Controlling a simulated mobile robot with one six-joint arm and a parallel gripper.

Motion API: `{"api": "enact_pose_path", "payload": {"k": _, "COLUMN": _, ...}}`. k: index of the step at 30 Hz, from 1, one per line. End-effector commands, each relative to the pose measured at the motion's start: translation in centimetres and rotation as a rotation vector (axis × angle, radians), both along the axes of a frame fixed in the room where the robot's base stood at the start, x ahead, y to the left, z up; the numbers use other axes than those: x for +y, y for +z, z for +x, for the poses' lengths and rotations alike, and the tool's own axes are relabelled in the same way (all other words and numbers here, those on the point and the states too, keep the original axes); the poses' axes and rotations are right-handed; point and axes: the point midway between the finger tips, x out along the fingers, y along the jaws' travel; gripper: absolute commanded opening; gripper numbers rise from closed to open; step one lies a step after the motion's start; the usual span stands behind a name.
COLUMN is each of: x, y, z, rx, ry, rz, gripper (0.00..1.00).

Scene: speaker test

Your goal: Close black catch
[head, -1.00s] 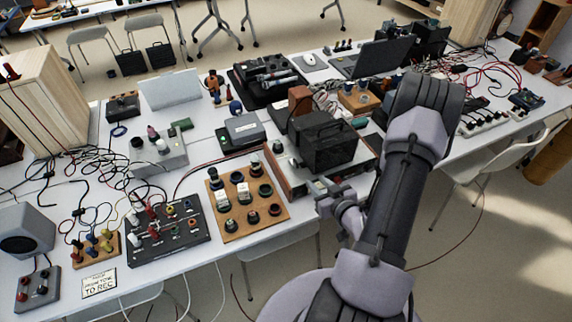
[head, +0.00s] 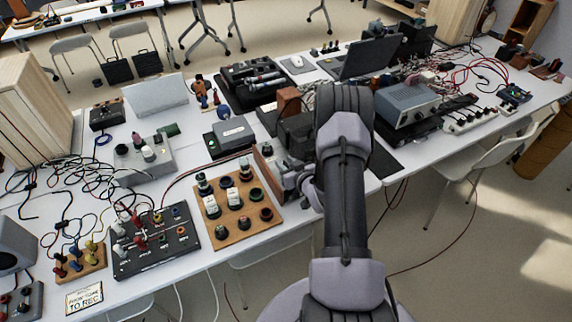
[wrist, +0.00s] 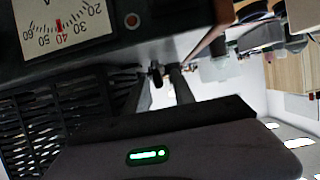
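My gripper (head: 303,185) is at the front edge of the table, low beside the black box (head: 294,132), which my arm mostly hides in the head view. In the wrist view my gripper (wrist: 160,80) has two grey fingers apart, with a bright gap and a small dark part (wrist: 157,76) between or just beyond them. I cannot tell whether that part is the black catch or whether the fingers touch it. A black housing with a dial (wrist: 62,30) and a red button (wrist: 132,21) is close above the fingers.
A wooden board with several knobs (head: 237,222) lies just left of my gripper. A grey instrument (head: 405,103) and a laptop (head: 365,57) are to the right of my arm. Cables (head: 80,180) cover the left of the table.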

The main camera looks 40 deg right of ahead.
Motion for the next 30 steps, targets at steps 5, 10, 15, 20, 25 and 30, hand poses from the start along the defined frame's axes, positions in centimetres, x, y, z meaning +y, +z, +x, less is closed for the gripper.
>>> {"api": "enact_pose_path", "payload": {"k": 5, "x": 0.01, "y": 0.02, "z": -0.02, "rx": 0.0, "ry": 0.0, "rz": 0.0, "gripper": 0.25}}
{"api": "enact_pose_path", "payload": {"k": 10, "x": 0.01, "y": 0.03, "z": -0.04, "rx": 0.0, "ry": 0.0, "rz": 0.0, "gripper": 0.0}}
{"api": "enact_pose_path", "payload": {"k": 15, "x": 0.01, "y": 0.02, "z": -0.04, "rx": 0.0, "ry": 0.0, "rz": 0.0, "gripper": 0.0}}
{"api": "enact_pose_path", "payload": {"k": 20, "x": 0.04, "y": -0.07, "z": -0.03, "rx": 0.0, "ry": -0.017, "rz": -0.001, "gripper": 0.0}}
{"api": "enact_pose_path", "payload": {"k": 25, "x": 0.1, "y": -0.28, "z": 0.03, "rx": -0.001, "ry": -0.084, "rz": -0.001, "gripper": 0.0}}
{"api": "enact_pose_path", "payload": {"k": 30, "x": 0.18, "y": -0.51, "z": 0.1, "rx": -0.002, "ry": -0.209, "rz": -0.001, "gripper": 0.0}}
